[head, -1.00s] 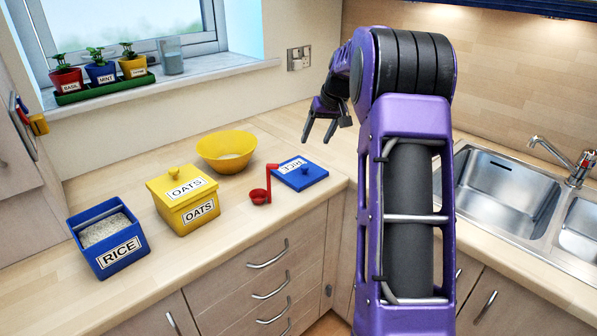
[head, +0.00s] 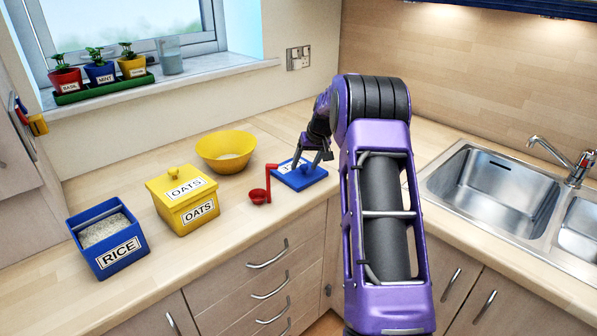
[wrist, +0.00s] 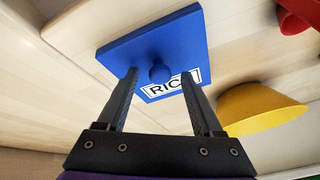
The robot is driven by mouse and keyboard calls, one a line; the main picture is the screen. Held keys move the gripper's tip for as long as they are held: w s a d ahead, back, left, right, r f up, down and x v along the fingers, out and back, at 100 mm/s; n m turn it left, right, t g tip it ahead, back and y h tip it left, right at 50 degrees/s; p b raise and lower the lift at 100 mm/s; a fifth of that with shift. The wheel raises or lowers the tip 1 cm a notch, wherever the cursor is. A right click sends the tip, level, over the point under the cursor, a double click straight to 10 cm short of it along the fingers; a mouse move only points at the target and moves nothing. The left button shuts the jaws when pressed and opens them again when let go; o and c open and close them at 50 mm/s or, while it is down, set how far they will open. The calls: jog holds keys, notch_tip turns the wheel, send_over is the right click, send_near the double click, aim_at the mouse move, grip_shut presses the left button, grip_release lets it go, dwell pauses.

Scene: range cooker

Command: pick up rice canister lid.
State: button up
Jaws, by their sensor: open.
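The blue rice canister lid (head: 312,182) lies flat on the counter near the corner, with a RICE label and a round knob. In the wrist view the lid (wrist: 135,48) lies beyond my fingers, and its knob (wrist: 159,73) shows between the two fingertips. My gripper (head: 312,158) is open and empty, over the lid in the head view and partly covering its label. It also shows in the wrist view (wrist: 160,78). I cannot tell whether the fingers are level with the knob. The open blue rice canister (head: 118,257) stands at the left, filled with rice.
A red scoop (head: 260,195) lies just left of the lid, its upright handle close to the lid's edge. A yellow bowl (head: 226,147) and the yellow oats canister (head: 183,214) stand further left. The sink (head: 492,190) is at right. Potted herbs line the sill.

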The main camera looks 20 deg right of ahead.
grip_shut()
dwell(0.3)
